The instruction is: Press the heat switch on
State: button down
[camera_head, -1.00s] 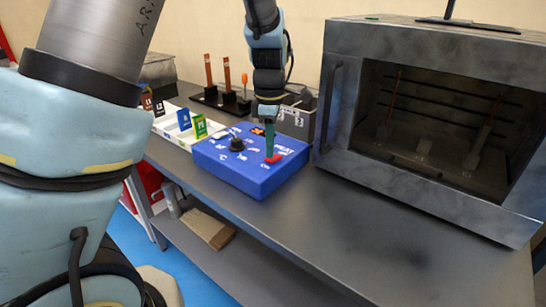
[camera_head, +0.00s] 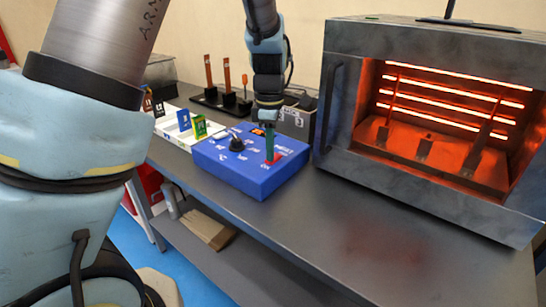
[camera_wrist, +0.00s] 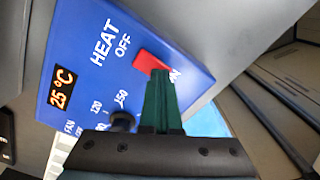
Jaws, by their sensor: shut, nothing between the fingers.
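The blue control box (camera_head: 262,185) stands on the metal bench, with a black knob on its top. The red heat switch (camera_head: 281,157) sits on the box near its right side. In the wrist view the red switch (camera_wrist: 148,62) lies between the OFF and ON labels, beside a display reading 25 °C (camera_wrist: 62,87). My gripper (camera_head: 270,158) points down with its green fingers shut and empty. Its tips (camera_wrist: 160,75) are at the ON end of the switch and hide part of it. The heater elements in the oven (camera_head: 450,105) glow orange.
The oven (camera_head: 335,100) stands right of the box with its front open. Left of the box is a white tray (camera_head: 172,140) with coloured tags. A dark rack (camera_head: 222,103) with upright strips stands behind. The bench front right (camera_head: 400,235) is clear.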

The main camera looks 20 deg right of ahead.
jog(key=shift+r+p, duration=3.5)
jog(key=shift+p, duration=0.05)
jog(key=shift+a, duration=0.1)
jog(key=s+a+r+m, duration=0.1)
jog(key=a+m, duration=0.5)
jog(key=a, duration=0.9)
jog(key=s+a+r+m+t, duration=0.1)
jog(key=s+a+m, duration=0.2)
jog(key=a, duration=1.2)
jog(key=m, duration=0.3)
jog(key=shift+r+m+t, duration=0.25)
jog(key=shift+m+t, duration=0.05)
jog(key=shift+m, duration=0.1)
